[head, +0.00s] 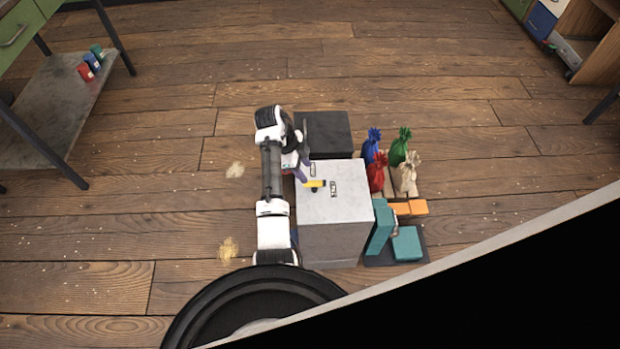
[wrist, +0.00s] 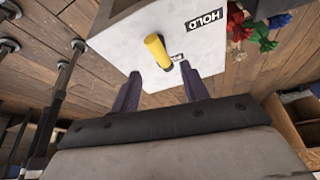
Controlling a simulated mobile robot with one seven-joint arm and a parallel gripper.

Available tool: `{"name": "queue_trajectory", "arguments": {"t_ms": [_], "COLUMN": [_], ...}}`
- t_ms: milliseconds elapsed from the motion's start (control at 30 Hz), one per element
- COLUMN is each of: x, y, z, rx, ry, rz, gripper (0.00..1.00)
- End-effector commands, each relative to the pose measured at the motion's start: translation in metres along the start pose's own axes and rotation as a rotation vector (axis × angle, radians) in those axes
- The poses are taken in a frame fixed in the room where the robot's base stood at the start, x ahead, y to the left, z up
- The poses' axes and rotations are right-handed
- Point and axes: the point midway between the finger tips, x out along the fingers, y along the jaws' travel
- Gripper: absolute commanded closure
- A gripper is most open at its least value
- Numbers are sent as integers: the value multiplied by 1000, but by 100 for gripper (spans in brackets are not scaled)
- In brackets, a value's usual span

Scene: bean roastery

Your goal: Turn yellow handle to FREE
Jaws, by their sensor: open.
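The yellow handle (head: 315,184) is a short bar on top of a pale grey box (head: 345,210). In the head view it points right, toward a label (head: 333,188). A second label (head: 312,170) lies above the handle. In the wrist view the yellow handle (wrist: 157,52) stands out from the pale face; one label reads HOLD (wrist: 205,19), and the other label (wrist: 177,57) is too oblique to read. My gripper (wrist: 160,72) is open and empty, its dark fingers left and right of the handle's near end, apart from it. In the head view my arm partly hides the gripper.
A dark block (head: 324,132) adjoins the box at the back. Red, blue, green and beige sacks (head: 400,160) stand to the right, with teal (head: 407,243) and orange blocks (head: 408,208) in front of them. Floor left of my arm is mostly clear.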

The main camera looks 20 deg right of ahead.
Motion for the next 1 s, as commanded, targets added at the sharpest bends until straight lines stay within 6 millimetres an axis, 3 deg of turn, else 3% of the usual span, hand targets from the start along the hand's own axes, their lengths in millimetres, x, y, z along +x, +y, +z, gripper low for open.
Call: {"name": "queue_trajectory", "arguments": {"t_ms": [200, 300, 1000], "x": [-47, -58, -65], "y": [0, 0, -1], "z": [0, 0, 1], "rx": [-1, -1, -6], "ry": [-1, -1, -2], "rz": [-2, 0, -8], "gripper": [55, 55, 55]}}
